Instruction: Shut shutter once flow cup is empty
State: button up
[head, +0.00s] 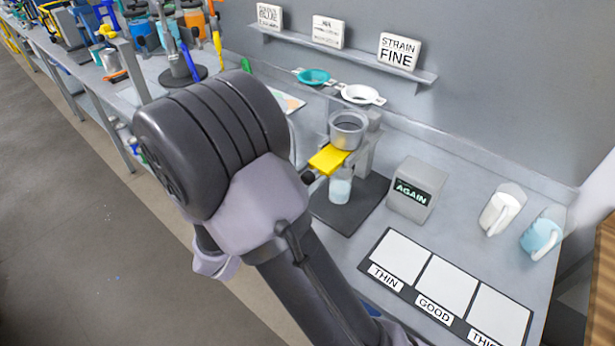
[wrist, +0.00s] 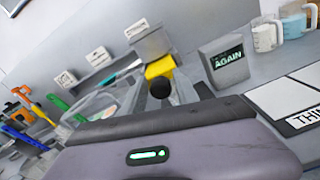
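The flow cup (head: 348,128) is a grey metal cup on a stand; its inside looks grey, and I cannot tell whether liquid is left. The yellow shutter (head: 328,158) sticks out below it towards the front left, with a black knob (head: 308,177) at its end. A clear beaker (head: 340,187) with pale liquid stands underneath; I see no clear stream. In the wrist view, the shutter (wrist: 160,67) and its knob (wrist: 160,90) are straight ahead of my gripper (wrist: 160,122), with a gap apparent.
An AGAIN block (head: 414,190) stands right of the stand. A mat with THIN, GOOD and a third square (head: 440,290) lies in front. Two jugs (head: 500,208) (head: 541,235) stand at right. Tools crowd the left bench.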

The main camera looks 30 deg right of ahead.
grip_shut()
dwell(1.2)
